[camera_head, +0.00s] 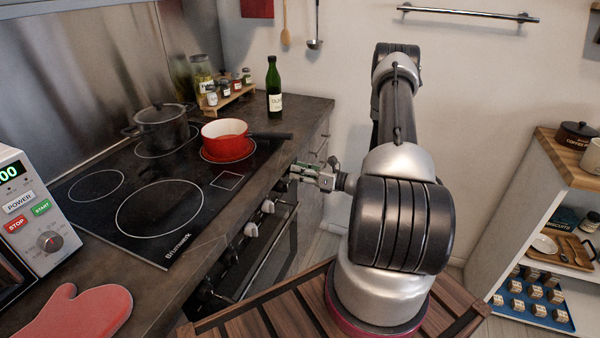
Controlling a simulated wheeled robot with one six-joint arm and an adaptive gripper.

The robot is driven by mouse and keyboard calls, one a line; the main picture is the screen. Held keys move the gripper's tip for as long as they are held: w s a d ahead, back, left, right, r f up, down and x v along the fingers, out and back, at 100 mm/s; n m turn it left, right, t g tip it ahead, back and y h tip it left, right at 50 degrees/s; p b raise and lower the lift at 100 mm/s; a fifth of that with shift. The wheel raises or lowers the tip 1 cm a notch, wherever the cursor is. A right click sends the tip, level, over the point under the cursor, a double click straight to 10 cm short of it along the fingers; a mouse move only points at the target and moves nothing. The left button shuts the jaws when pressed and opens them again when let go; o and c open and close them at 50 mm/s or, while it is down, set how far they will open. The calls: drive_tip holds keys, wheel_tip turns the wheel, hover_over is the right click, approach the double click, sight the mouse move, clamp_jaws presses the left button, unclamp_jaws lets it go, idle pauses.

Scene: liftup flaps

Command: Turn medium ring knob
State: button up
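The stove front under the black cooktop (118,222) carries several knobs. One light knob (267,206) is nearest my gripper, and another knob (251,230) sits closer to the camera. Further ones are dark and hard to make out. I cannot tell which knob belongs to the medium ring. My gripper (296,173) points left at the counter's front edge, above and beyond the light knob and apart from it. Its fingers are small here, and I cannot tell whether they are open or shut.
A red pan (224,131) and a dark pot (162,130) stand on the cooktop. The oven handle (268,250) runs below the knobs. A green bottle (274,90) stands at the counter's far end. A microwave (40,220) and red mitt (72,312) are at left. Shelves (520,215) stand right.

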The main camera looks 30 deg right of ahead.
drive_tip(key=o, duration=0.4)
drive_tip(key=v, duration=1.2)
